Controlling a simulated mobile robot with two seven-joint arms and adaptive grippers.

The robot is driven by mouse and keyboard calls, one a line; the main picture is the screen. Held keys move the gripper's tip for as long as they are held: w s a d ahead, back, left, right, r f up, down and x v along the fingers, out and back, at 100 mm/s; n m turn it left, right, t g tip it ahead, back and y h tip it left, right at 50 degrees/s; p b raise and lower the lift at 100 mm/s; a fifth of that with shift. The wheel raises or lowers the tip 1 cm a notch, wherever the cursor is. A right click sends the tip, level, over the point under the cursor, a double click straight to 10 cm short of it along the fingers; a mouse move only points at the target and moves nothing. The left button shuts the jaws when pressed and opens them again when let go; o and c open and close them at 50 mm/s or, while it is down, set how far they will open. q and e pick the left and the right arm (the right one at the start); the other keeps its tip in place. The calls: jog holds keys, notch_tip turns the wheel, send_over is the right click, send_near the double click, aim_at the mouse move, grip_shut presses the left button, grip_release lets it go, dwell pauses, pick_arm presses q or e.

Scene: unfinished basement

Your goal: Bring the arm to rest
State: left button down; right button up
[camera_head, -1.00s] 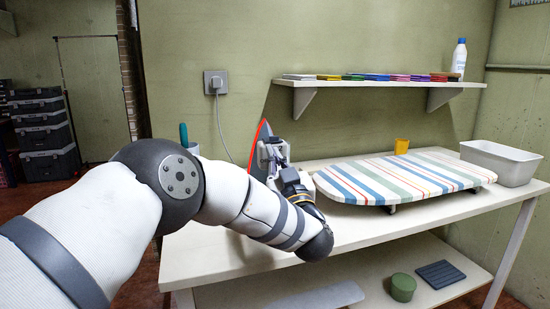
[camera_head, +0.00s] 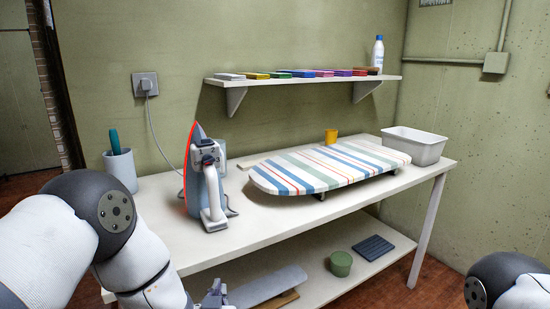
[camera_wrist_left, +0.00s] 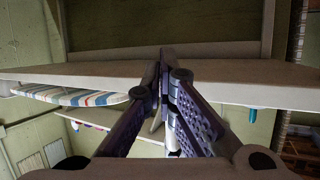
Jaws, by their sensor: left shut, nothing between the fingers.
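My left arm comes in from the left, and its gripper (camera_head: 214,296) shows only in part at the bottom edge of the head view, low in front of the table. In the left wrist view the two fingers (camera_wrist_left: 165,62) are together, shut and empty, close to the table's edge (camera_wrist_left: 235,78). The iron (camera_head: 205,180), with its red-edged soleplate, stands upright on the table (camera_head: 250,235), apart from the gripper. A part of my right arm (camera_head: 505,283) shows at the lower right; its gripper is outside the view.
A striped ironing board (camera_head: 325,167), a white bin (camera_head: 415,145), a yellow cup (camera_head: 331,136) and a grey holder (camera_head: 121,169) stand on the table. The lower shelf (camera_head: 325,285) holds a green tin (camera_head: 341,263) and a dark ribbed pad (camera_head: 373,247). The iron's cord runs to a wall socket.

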pick_arm(q)
jog(key=s+a+f+m+g+h, duration=0.15)
jog(key=s+f+g, duration=0.25)
jog(key=s+f, duration=0.5)
jog(key=s+a+f+g+h, duration=0.15)
jog(key=s+f+g, duration=0.35)
jog(key=s, duration=0.8)
jog(key=s+a+g, duration=0.2)
jog(key=s+g, duration=0.1)
jog(key=s, duration=0.9)
jog(key=s+a+g, duration=0.2)
jog(key=s+g, duration=0.2)
jog(key=s, duration=0.7)
jog(key=shift+s+a+f+n+g+y, duration=0.15)
jog(key=shift+s+a+n+g+y, duration=0.15)
jog(key=shift+s+a+n+y, duration=0.1)
jog(key=shift+w, duration=0.1)
